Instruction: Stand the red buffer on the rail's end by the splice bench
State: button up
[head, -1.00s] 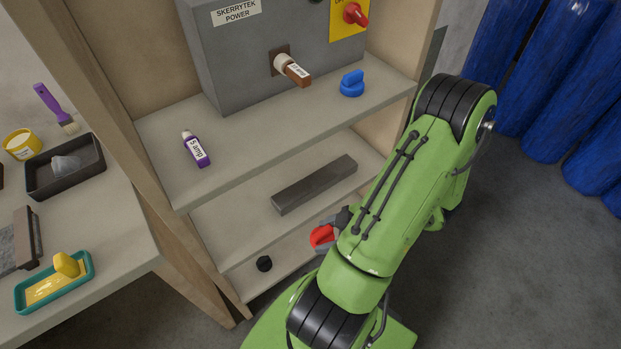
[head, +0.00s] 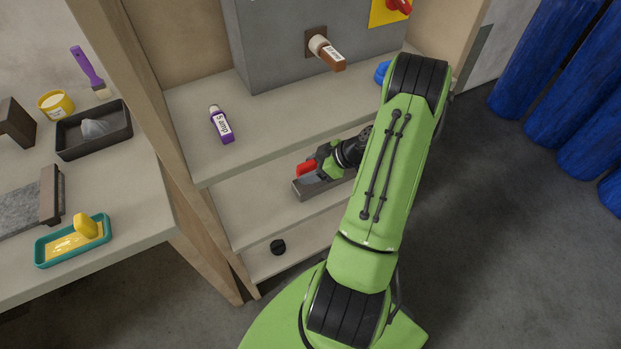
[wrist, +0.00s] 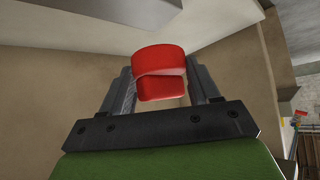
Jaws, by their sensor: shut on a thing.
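My gripper (head: 318,171) is shut on the red buffer (head: 305,168). It is at the middle shelf, over the left part of the grey rail (head: 307,190), the end nearer the bench on the left. I cannot tell whether the buffer touches the rail or hangs above it. My arm hides the right part of the rail.
The upper shelf (head: 270,130) lies close above my gripper and bears a purple 5 amp fuse (head: 221,124) and a grey power box (head: 280,40). A black knob (head: 278,247) is on the lowest shelf.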

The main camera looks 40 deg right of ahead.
notch_tip(320, 180, down, 5)
jog(key=shift+w+f+b, duration=0.1)
jog(key=shift+f+b, duration=0.05)
jog(key=shift+b, duration=0.7)
jog(key=shift+w+d+f, duration=0.1)
jog(key=shift+w+d, duration=0.05)
jog(key=shift+w, duration=0.1)
jog(key=o, duration=1.1)
jog(key=shift+o, duration=0.2)
jog(key=shift+s+r, duration=0.1)
jog(key=shift+r, duration=0.1)
jog(key=p+v, duration=0.2)
jog(key=v, duration=0.9)
jog(key=shift+s+d+r+p, duration=0.2)
jog(key=shift+s+r+p, duration=0.1)
jog(key=shift+p, duration=0.1)
